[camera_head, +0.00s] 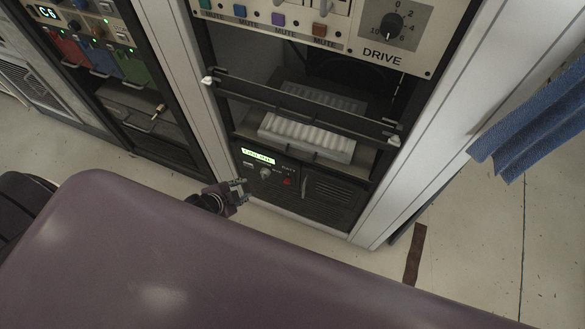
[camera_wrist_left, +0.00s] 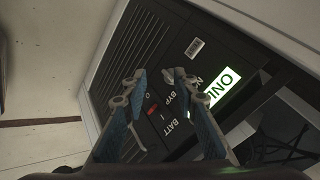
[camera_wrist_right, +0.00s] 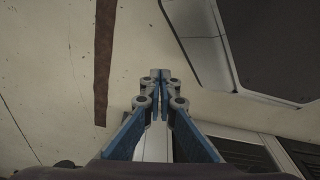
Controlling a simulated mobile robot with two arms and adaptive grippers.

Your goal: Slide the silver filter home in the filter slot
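A silver ribbed filter (camera_head: 307,137) lies in the open bay of the middle rack, below a black crossbar (camera_head: 300,106) with pale knobs at its ends. A second, dimmer ribbed shape (camera_head: 325,97) shows behind the bar; I cannot tell whether it is a reflection. How deep the filter sits in the slot is unclear. My left gripper (camera_head: 238,190) is open and empty, low in front of the rack's bottom unit, apart from the filter. In the left wrist view its fingertips (camera_wrist_left: 156,80) are apart. My right gripper (camera_wrist_right: 160,80) is shut with nothing visible between its fingers.
A lit display panel (camera_head: 258,157) with a knob and red switch sits below the filter. A control panel with a DRIVE dial (camera_head: 394,27) is above. A blue cloth (camera_head: 530,125) hangs at right. A brown strip (camera_head: 415,255) lies on the open floor. Another rack (camera_head: 110,70) stands left.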

